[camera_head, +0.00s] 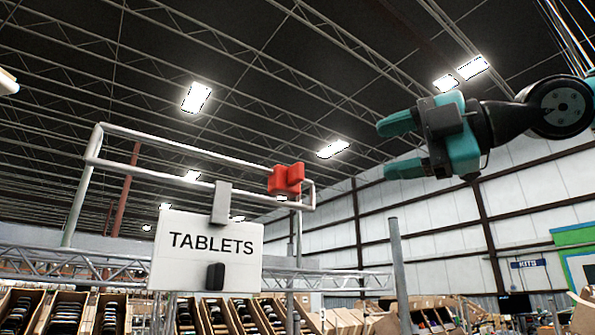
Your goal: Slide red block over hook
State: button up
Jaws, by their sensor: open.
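A red block (285,179) sits on the grey tube rail (190,148), near the rail's right end. A grey hook (221,203) is on the lower bar of the rail, to the left of the red block with a gap between them. A white sign reading "TABLETS" (184,268) hangs at the hook and has a dark block (215,276) on its lower part. My gripper (388,150) is teal, open and empty. It is to the right of the red block and a little higher in the picture, fingers pointing left, apart from it.
Tilted cartons (60,312) filled with items stand in a row below the sign. A grey post (400,270) rises below my gripper. The space between my gripper and the red block looks clear.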

aim_at(304, 170)
jog(key=p+x, duration=0.5)
jog(key=x, duration=1)
jog(key=shift+r, duration=0.1)
jog(key=shift+w+a, duration=0.25)
jog(key=shift+a, duration=0.1)
